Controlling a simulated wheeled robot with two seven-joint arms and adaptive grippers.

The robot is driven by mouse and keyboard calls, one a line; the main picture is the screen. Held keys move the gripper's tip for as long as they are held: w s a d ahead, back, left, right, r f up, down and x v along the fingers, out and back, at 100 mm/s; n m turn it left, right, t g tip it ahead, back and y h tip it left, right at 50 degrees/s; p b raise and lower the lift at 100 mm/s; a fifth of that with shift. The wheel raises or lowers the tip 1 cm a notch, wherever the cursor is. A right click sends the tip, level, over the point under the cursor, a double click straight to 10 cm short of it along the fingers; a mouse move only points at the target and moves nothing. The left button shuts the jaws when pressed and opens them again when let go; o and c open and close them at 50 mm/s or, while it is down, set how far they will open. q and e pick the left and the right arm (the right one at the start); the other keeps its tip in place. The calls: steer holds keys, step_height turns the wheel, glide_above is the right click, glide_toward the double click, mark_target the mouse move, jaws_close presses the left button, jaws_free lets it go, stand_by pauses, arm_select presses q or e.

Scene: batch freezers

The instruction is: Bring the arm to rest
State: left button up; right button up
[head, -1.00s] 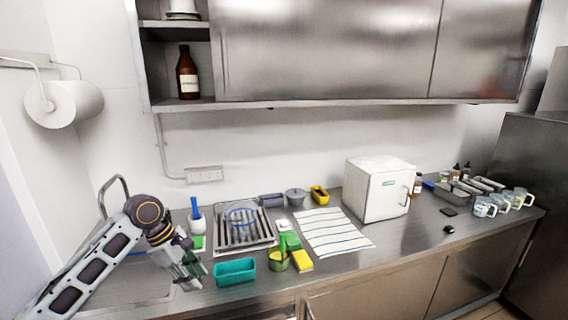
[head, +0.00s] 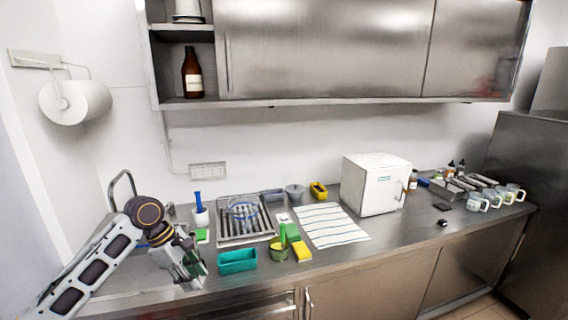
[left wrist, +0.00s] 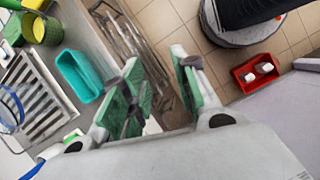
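My left arm comes in from the left in the head view. Its gripper (head: 190,278) hangs above the front left of the steel counter (head: 380,240), just left of the teal tray (head: 238,261). In the left wrist view the two green-padded fingers of my left gripper (left wrist: 160,90) stand apart with nothing between them. The floor and cabinet front show beyond them. My right gripper is in neither view.
A drying rack (head: 243,222), a green pot (head: 280,249), a yellow sponge (head: 302,251) and a striped towel (head: 332,226) lie to the right of the gripper. A white box (head: 375,184) stands farther right. A red tray (left wrist: 257,72) is on the floor.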

arm_select(q)
steer(key=w+a+f+m+t, duration=0.1)
steer(key=w+a+f, duration=0.15)
steer(key=f, duration=0.85)
steer(key=w+a+f+m+t, duration=0.1)
steer(key=w+f, duration=0.3)
steer(key=f, duration=0.7)
steer(key=s+a+f+m+y, duration=0.1)
steer(key=s+f, duration=0.2)
steer(key=f, duration=0.5)
steer(key=s+a+f+m+b, duration=0.1)
steer(key=s+a+f+m, duration=0.1)
steer(key=f, duration=0.6)
steer(key=s+a+f+m+y, duration=0.1)
steer(key=s+f, duration=0.2)
steer(key=f, duration=0.5)
steer(key=s+f+m+y, duration=0.2)
steer(key=s+f+m, duration=0.5)
steer(key=s+f, duration=1.35)
steer(key=s+d+f+m, duration=0.2)
steer(key=s, duration=0.6)
steer(key=s+d+f+m+g+b, duration=0.1)
steer(key=s+f+m, duration=0.1)
steer(key=s, duration=0.7)
steer(key=s+d+f+m, duration=0.2)
steer(key=s+f+m, duration=0.1)
steer(key=s, duration=0.6)
steer(key=shift+d+f+g, duration=0.2)
steer(key=shift+d+g, duration=0.1)
steer(key=shift+d, duration=0.05)
